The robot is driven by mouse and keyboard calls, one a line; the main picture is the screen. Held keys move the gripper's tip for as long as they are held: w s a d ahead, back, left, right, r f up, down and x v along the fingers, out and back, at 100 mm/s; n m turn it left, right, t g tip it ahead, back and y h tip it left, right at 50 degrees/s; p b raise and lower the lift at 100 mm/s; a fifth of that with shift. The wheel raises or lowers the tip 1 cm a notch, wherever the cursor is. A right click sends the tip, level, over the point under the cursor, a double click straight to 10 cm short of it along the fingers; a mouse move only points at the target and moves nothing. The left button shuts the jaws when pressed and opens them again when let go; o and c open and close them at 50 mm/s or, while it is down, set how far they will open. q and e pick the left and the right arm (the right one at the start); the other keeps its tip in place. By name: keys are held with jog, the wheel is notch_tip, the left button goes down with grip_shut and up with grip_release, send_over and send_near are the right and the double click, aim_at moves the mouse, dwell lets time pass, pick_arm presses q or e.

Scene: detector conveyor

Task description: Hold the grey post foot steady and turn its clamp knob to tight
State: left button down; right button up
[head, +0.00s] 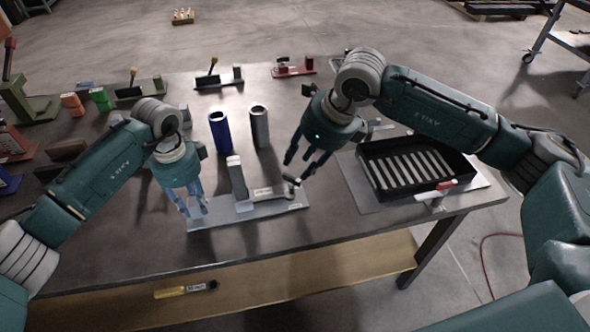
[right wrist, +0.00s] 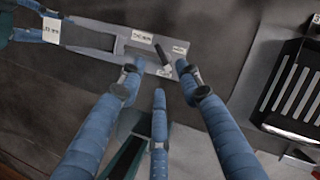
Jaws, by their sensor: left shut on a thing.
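The grey post foot (head: 270,208) lies near the table's front edge, a flat labelled plate with an upright block (head: 238,180) on it. Its plate shows at the top of the right wrist view (right wrist: 95,36). The clamp knob (head: 292,182), a small dark lever, stands near the plate's right end; it also shows in the right wrist view (right wrist: 163,54). My left gripper (head: 195,212) is shut on the post foot's left end. My right gripper (head: 302,163) is open and empty just above the knob, its fingers (right wrist: 158,78) spread apart.
A blue cylinder (head: 219,132) and a grey cylinder (head: 260,127) stand behind the foot. A black slotted tray (head: 373,155) is on the right, with a red-and-white handled item (head: 440,190) at its front. Other fixtures line the back and left of the table.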

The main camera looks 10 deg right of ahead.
aim_at(291, 178)
jog(key=shift+v, duration=2.15)
jog(key=shift+a, duration=0.15)
jog(key=shift+f, duration=0.1)
jog(key=x, duration=1.1)
jog(key=shift+w+f, duration=0.15)
jog(key=shift+f, duration=0.2)
grip_shut()
